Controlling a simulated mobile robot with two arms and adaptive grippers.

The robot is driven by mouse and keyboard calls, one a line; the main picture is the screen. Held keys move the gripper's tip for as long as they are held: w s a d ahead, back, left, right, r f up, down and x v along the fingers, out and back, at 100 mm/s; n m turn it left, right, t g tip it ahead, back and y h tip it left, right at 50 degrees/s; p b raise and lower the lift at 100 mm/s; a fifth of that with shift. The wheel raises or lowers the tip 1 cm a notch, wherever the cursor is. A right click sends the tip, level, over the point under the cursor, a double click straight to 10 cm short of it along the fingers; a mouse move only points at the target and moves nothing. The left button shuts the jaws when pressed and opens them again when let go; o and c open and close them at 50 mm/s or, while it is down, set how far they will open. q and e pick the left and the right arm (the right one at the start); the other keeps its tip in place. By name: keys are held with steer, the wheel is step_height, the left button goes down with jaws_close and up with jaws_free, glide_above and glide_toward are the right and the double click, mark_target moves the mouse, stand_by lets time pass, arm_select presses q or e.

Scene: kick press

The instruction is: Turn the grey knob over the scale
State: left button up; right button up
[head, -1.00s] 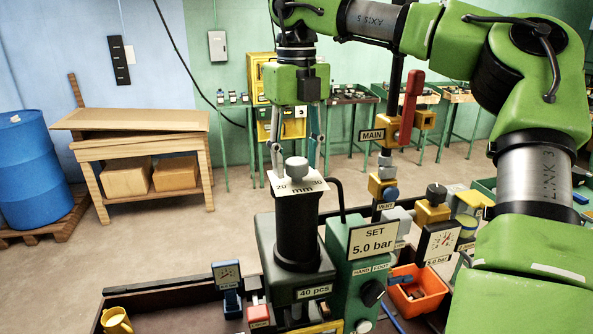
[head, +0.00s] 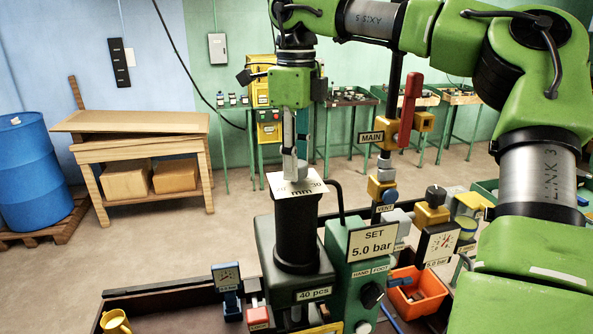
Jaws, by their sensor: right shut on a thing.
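The grey knob (head: 302,170) stands on the white scale plate (head: 304,192), on top of the black column of the press (head: 297,235). The scale bears "mm"; a "30" shows on its right and the left number is partly covered. My right gripper (head: 294,170) comes down from above and is shut on the knob, its fingers hiding most of it. How far the knob is turned cannot be read. My left gripper is not in view.
Right of the column stand a green box with the "SET 5.0 bar" sign (head: 373,240), a red MAIN lever (head: 409,105) and a gauge (head: 440,243). An orange bin (head: 418,291) is lower right. A yellow mug (head: 116,322) is at lower left.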

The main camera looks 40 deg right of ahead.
steer(key=n, duration=0.2)
steer(key=shift+n, duration=0.3)
steer(key=o, duration=1)
steer(key=shift+w, duration=0.1)
step_height(320, 180, up, 2)
steer(key=shift+r+p, duration=0.2)
steer(key=shift+p, duration=1.05)
steer(key=shift+r, duration=1.8)
